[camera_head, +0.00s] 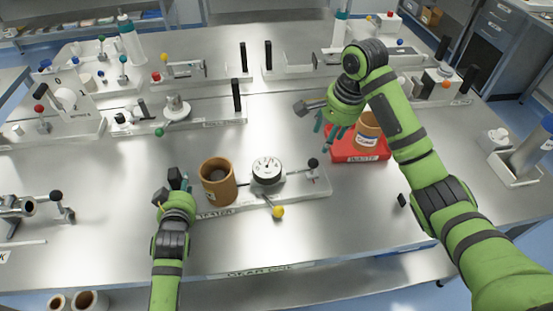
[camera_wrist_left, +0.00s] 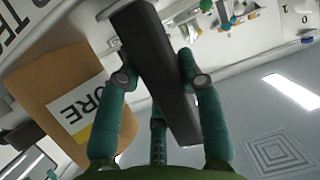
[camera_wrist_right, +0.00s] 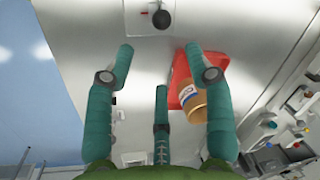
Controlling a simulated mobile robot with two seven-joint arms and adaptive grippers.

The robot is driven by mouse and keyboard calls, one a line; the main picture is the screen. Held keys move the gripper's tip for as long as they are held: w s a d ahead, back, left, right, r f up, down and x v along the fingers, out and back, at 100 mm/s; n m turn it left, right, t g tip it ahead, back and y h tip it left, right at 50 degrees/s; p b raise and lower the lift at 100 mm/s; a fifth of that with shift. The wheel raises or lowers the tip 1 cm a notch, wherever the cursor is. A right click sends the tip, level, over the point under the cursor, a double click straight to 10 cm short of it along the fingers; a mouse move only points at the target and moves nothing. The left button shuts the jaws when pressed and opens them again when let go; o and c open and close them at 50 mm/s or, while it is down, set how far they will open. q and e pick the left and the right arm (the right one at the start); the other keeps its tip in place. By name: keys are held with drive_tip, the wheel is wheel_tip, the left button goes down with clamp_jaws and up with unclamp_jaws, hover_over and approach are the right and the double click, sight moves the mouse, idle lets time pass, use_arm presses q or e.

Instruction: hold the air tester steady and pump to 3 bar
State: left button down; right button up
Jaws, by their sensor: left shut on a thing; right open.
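The air tester is a pale plate (camera_head: 305,192) on the steel table. A brown cylinder (camera_head: 217,182) and a round white dial (camera_head: 268,170) stand on it. A yellow-ball lever (camera_head: 278,212) is at its front and a black-ball lever (camera_head: 313,163) at its right. The dial's reading is too small to tell. My left gripper (camera_head: 176,185) is shut on the dark upright handle (camera_wrist_left: 158,70) at the tester's left end, beside the cylinder with its partly visible label (camera_wrist_left: 85,105). My right gripper (camera_head: 328,132) is open and empty above the table, right of and behind the dial.
A red tray (camera_head: 345,155) with another brown cylinder (camera_head: 368,128) is close to my right gripper; both also show in the right wrist view. Several fixtures with levers line the table's back. A small black object (camera_head: 402,200) lies right of the tester. The table's front right is mostly clear.

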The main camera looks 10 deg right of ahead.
sight(314, 162)
drive_tip(key=f+m, duration=0.1)
drive_tip(key=f, duration=0.3)
drive_tip(key=w+a+f+m, duration=0.1)
drive_tip(key=f+m, duration=0.1)
drive_tip(key=f, duration=0.2)
drive_tip(key=f+m, duration=0.1)
drive_tip(key=f, duration=0.3)
drive_tip(key=shift+w+a+m+h, duration=0.3)
drive_tip(key=shift+w+a+h, duration=0.05)
drive_tip(key=shift+w+h, duration=0.05)
drive_tip(key=shift+a, duration=0.1)
clamp_jaws()
